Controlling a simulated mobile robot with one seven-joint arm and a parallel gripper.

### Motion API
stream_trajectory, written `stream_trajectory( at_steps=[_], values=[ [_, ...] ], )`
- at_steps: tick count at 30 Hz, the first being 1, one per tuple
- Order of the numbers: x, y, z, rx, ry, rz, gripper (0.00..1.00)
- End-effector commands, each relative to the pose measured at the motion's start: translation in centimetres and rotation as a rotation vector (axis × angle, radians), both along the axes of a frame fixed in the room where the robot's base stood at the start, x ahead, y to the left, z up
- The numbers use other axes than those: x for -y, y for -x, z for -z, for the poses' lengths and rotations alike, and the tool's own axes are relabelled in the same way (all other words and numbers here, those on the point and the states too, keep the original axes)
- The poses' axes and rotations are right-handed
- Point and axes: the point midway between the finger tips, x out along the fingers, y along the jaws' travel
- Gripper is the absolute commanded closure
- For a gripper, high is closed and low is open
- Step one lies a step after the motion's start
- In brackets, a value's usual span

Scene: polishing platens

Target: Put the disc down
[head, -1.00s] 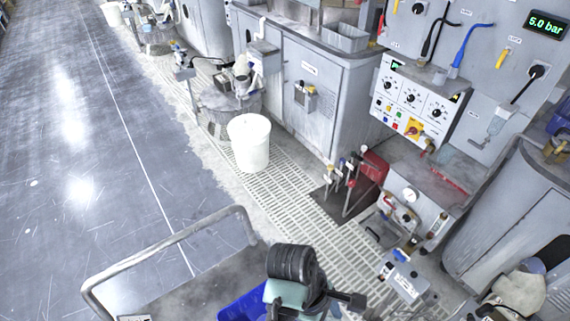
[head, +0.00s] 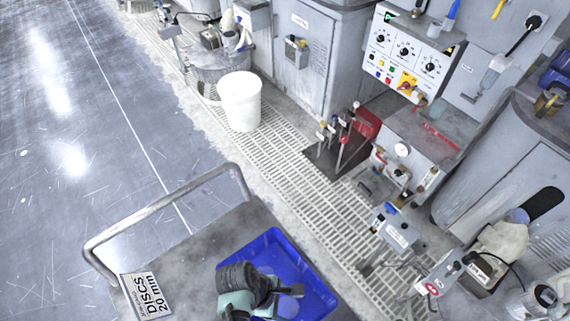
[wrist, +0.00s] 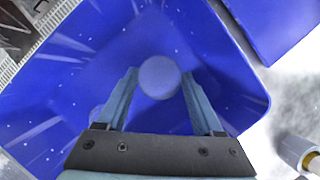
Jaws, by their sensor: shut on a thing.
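My gripper (wrist: 160,78) has its two fingers on either side of a round grey disc (wrist: 158,76), shut on it. The disc is over the inside of a blue tray (wrist: 225,35) in the wrist view. In the head view the blue tray (head: 318,290) lies on a grey cart top, with my gripper over it, and the disc (head: 288,306) shows beside the dark gripper body. I cannot tell how high the disc is above the tray floor.
A second blue container (wrist: 285,20) shows at the wrist view's upper right.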

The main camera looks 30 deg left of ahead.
Motion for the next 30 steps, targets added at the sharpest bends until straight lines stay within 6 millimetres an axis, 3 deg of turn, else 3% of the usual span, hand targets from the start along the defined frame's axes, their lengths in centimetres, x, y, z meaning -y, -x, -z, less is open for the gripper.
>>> stream_trajectory(
  at_steps=[3,16,17,18,21,30],
  values=[
    [0.0,-0.1,1.1,0.001,0.0,0.0,0.93],
    [0.0,-0.1,1.7,0.001,-0.001,0.001,0.93],
    [0.0,0.0,1.7,0.001,-0.001,0.001,0.28],
    [0.0,0.0,1.6,0.001,-0.001,0.001,0.21],
    [0.0,0.0,1.6,0.001,-0.001,0.001,0.03],
    [0.0,0.0,1.5,0.001,0.0,0.0,0.02]
  ],
)
